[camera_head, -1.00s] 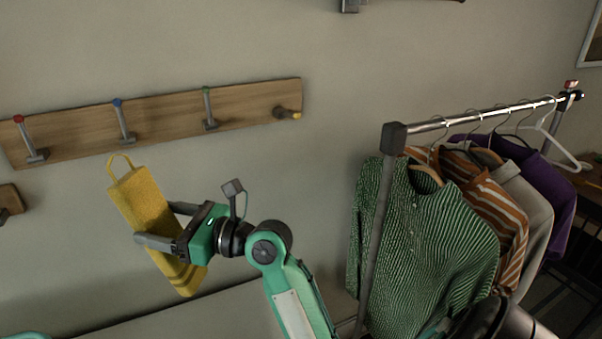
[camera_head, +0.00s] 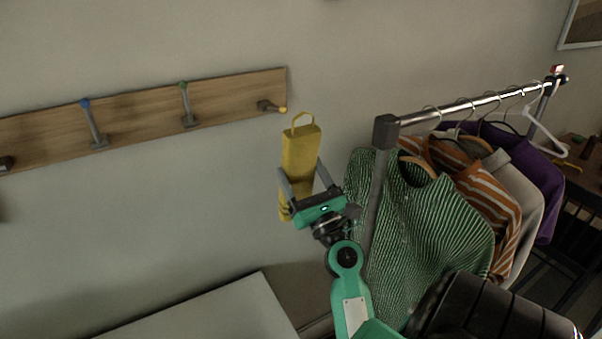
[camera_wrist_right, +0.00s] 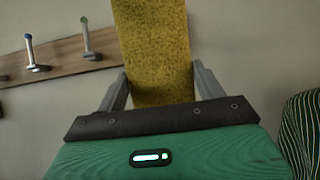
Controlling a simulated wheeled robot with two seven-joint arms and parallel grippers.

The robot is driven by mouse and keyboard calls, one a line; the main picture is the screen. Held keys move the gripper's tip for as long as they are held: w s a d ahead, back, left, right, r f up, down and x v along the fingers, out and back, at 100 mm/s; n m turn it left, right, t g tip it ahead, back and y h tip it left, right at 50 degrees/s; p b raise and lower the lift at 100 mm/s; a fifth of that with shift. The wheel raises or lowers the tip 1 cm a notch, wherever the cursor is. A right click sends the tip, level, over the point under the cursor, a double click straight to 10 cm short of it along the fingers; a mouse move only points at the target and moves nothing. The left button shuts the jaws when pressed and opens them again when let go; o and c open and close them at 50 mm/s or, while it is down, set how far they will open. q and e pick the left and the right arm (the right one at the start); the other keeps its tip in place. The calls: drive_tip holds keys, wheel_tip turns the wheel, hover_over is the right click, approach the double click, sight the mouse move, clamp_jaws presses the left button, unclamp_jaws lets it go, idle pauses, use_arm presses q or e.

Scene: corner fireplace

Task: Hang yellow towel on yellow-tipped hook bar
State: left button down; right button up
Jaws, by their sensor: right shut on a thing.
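The yellow towel (camera_head: 300,155) is upright in my right gripper (camera_head: 304,178), with its hanging loop at the top. The gripper is shut on the towel, one finger on each side. In the right wrist view the towel (camera_wrist_right: 155,50) runs up out of the picture between the fingers (camera_wrist_right: 160,85). The yellow-tipped hook (camera_head: 272,106) sticks out at the right end of the wooden hook bar (camera_head: 230,104). The towel's loop is just right of this hook and slightly lower in the head view, apart from it. My left gripper is not seen.
A green-tipped hook (camera_head: 187,105) and a blue-tipped hook (camera_head: 94,124) are further left on the bar. A clothes rack (camera_head: 385,132) with several garments, a green striped shirt (camera_head: 425,220) nearest, stands close right of my gripper. A pale surface (camera_head: 215,312) lies below.

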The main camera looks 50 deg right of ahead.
drive_tip(key=shift+w+d+f, duration=0.1)
drive_tip(key=shift+w+d, duration=0.1)
drive_tip(key=shift+w, duration=0.5)
drive_tip(key=shift+w+d+r, duration=0.1)
drive_tip(key=shift+w+d, duration=0.1)
drive_tip(key=shift+w, duration=0.45)
drive_tip(key=shift+w+d+f, duration=0.1)
drive_tip(key=shift+w+d, duration=0.1)
drive_tip(key=shift+w, duration=0.5)
drive_tip(key=w+d+f+b, duration=0.2)
drive_tip(key=w+d+b, duration=0.1)
drive_tip(key=w, duration=0.7)
drive_tip(key=shift+f+b, duration=0.35)
drive_tip(key=shift+b, duration=0.35)
drive_tip(key=shift+w+d, duration=0.1)
